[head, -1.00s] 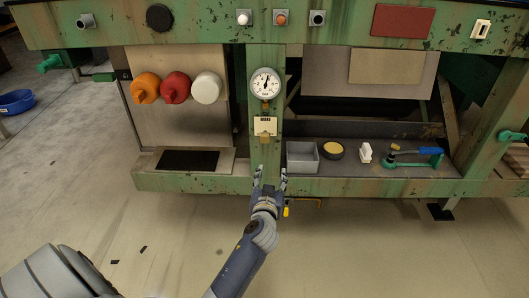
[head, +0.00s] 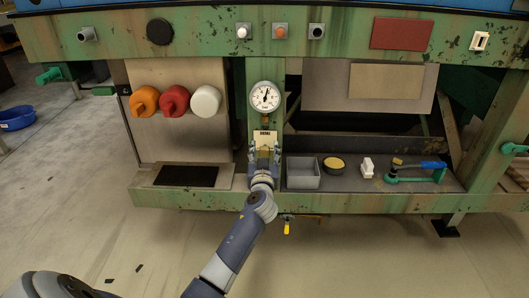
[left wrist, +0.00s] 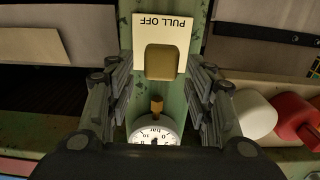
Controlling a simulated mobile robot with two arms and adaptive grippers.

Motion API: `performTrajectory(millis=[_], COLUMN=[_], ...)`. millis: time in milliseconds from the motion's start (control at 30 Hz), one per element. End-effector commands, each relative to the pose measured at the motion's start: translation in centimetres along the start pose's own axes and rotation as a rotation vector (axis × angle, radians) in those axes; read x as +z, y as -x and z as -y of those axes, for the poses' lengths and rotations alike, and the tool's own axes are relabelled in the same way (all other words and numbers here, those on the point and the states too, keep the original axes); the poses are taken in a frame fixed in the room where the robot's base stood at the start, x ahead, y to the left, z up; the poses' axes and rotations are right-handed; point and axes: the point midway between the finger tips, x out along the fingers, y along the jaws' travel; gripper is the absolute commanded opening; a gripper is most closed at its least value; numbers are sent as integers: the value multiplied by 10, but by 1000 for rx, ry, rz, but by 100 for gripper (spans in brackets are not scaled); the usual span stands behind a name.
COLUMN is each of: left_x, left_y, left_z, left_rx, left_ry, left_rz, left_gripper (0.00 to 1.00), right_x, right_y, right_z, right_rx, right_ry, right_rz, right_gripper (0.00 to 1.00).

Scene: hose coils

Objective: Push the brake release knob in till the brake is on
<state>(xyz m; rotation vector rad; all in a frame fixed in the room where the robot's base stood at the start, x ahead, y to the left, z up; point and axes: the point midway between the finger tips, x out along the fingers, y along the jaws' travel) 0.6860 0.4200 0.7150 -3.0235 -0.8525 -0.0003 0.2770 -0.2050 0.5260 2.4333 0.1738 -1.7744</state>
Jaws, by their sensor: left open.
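The brake release knob (left wrist: 162,62) is a squarish, dull brass-coloured block on a cream plate (left wrist: 162,28) that reads "PULL OFF", upside down in the left wrist view. In the head view the plate (head: 265,135) is on the green post below the gauge, and the knob is largely covered by my gripper. My left gripper (head: 264,149) is open in front of the plate. In the left wrist view its fingers (left wrist: 160,72) stand on either side of the knob, with a gap on each side. My right gripper is out of view.
A round gauge (head: 265,96) is just above the plate. Orange (head: 144,101), red (head: 174,101) and white (head: 206,101) knobs are to the left. A shelf on the right holds a grey bin (head: 303,172), a round tin (head: 334,165) and a green-and-blue tool (head: 418,172).

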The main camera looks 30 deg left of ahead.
Motion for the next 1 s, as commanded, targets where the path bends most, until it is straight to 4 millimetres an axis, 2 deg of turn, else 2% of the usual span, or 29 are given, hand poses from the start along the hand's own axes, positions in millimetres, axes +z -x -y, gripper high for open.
performTrajectory(millis=[333, 367, 500, 567, 733, 1000], left_x=[0, 0, 0, 0, 2, 2], left_y=[-5, -4, -4, -4, -8, -37], left_z=[0, 0, 0, 0, 0, 0], left_rx=[0, 0, 0, 0, -1, -1], left_ry=[0, 0, 0, 0, 0, 2], left_rz=[1, 1, 1, 1, 0, -1], left_gripper=[48, 44, 12, 0, 0, 0], right_x=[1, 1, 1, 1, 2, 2], right_y=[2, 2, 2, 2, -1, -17], right_z=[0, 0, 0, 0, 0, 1], right_rx=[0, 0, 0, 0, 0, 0], right_ry=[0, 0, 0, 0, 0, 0], right_rz=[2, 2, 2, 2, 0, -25], right_gripper=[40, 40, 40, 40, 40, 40])
